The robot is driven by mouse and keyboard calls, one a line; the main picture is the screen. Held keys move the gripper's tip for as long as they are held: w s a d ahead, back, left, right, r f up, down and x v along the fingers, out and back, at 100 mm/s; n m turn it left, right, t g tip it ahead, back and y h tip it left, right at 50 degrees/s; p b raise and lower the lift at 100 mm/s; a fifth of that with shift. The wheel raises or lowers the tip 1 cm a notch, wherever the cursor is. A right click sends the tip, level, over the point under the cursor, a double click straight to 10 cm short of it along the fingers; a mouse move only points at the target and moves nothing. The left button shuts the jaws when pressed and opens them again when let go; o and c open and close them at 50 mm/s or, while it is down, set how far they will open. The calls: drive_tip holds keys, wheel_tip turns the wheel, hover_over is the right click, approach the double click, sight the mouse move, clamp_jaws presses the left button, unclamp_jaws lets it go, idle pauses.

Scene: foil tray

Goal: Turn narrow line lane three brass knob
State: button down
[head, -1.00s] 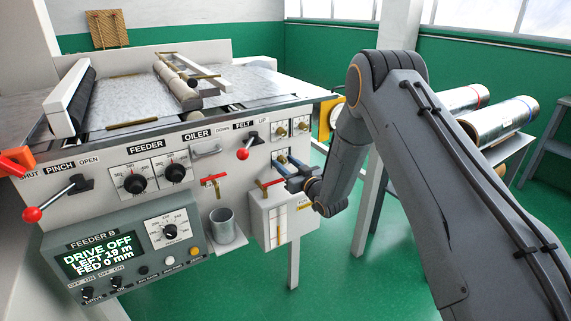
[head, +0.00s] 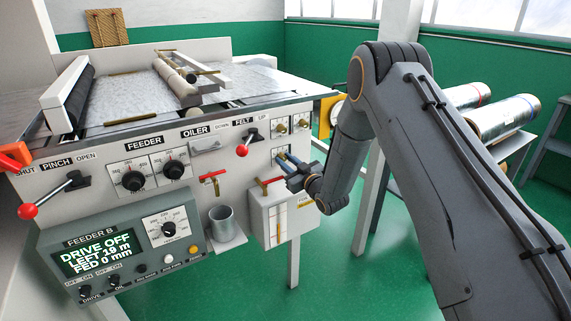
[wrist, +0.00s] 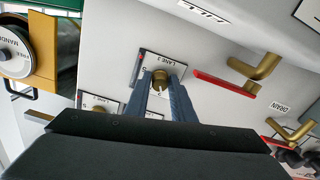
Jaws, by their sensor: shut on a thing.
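The lane three brass knob (wrist: 160,77) sits on a small white plate marked LANE 3 (wrist: 176,70) on the light panel. In the wrist view, the two blue-grey fingers of my gripper (wrist: 160,88) are closed on either side of the knob. A notch or pointer mark shows on its face; the scale around it is partly hidden by the fingers. In the head view my gripper (head: 281,158) reaches the panel's right end, and its fingers hide the knob there.
Two more brass knobs (head: 281,129) (head: 301,124) sit just above. A red-handled brass valve (wrist: 252,72) is close by on the panel. A white box (head: 268,222) with a gauge is below my gripper. A metal cup (head: 221,220) stands to the left.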

drive_tip(key=n+b, duration=0.4)
drive_tip(key=n, duration=0.3)
drive_tip(key=n+b, duration=0.3)
drive_tip(key=n, duration=0.3)
drive_tip(key=shift+n+b, duration=0.3)
drive_tip(key=shift+n, duration=0.1)
drive_tip(key=c, duration=1.5)
unclamp_jaws()
drive_tip(key=shift+s+d, duration=0.1)
drive_tip(key=v, duration=0.7)
drive_tip(key=shift+s+d+r+b, duration=0.1)
drive_tip(key=shift+s+d+b, duration=0.05)
drive_tip(key=shift+s+b, duration=0.2)
drive_tip(key=shift+w+d, duration=0.1)
